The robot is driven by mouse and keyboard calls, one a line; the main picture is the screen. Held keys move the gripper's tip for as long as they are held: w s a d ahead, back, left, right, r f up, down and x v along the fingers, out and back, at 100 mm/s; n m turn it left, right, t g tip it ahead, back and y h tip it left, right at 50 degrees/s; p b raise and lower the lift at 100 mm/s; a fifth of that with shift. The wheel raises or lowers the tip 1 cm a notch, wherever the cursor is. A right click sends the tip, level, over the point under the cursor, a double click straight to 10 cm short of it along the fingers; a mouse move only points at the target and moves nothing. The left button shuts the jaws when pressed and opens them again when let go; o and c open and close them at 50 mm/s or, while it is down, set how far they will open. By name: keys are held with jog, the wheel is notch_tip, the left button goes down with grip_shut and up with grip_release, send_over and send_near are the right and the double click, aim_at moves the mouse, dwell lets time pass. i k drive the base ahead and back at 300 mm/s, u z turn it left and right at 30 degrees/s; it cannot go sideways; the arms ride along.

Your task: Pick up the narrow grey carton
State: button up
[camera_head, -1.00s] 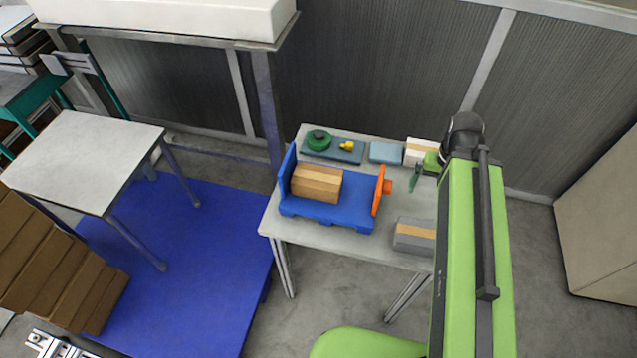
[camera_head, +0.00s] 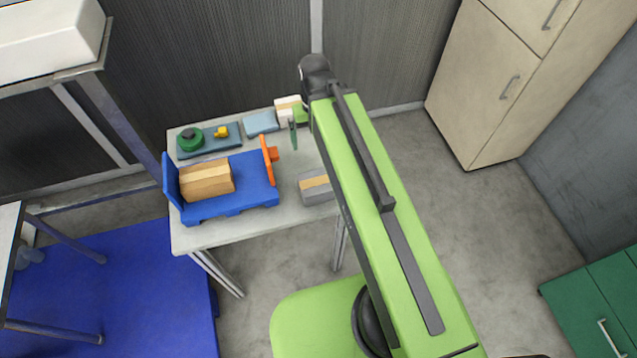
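The narrow grey carton (camera_head: 318,189) has a tan tape band along its top. It lies on the white table (camera_head: 200,235) near its front right, and my arm covers its right end. My gripper (camera_head: 294,132) is above the back right part of the table, beyond the carton in the picture and apart from it. One thin green finger shows. The rest is hidden behind my arm, so I cannot tell how far the fingers are apart.
A blue tray (camera_head: 235,206) with an orange end piece (camera_head: 268,162) holds a brown carton (camera_head: 207,181). Behind are a green reel (camera_head: 189,140), a light blue box (camera_head: 261,123) and a white carton (camera_head: 287,107). Open floor lies at right, before a beige cabinet (camera_head: 487,90).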

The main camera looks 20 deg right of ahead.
aim_at(315, 187)
jog(key=z, duration=0.15)
jog(key=k, duration=0.6)
jog(key=u, duration=3.1)
jog(key=k, duration=0.55)
jog(key=z, duration=0.75)
jog(key=i, duration=0.55)
jog(key=u, duration=0.1)
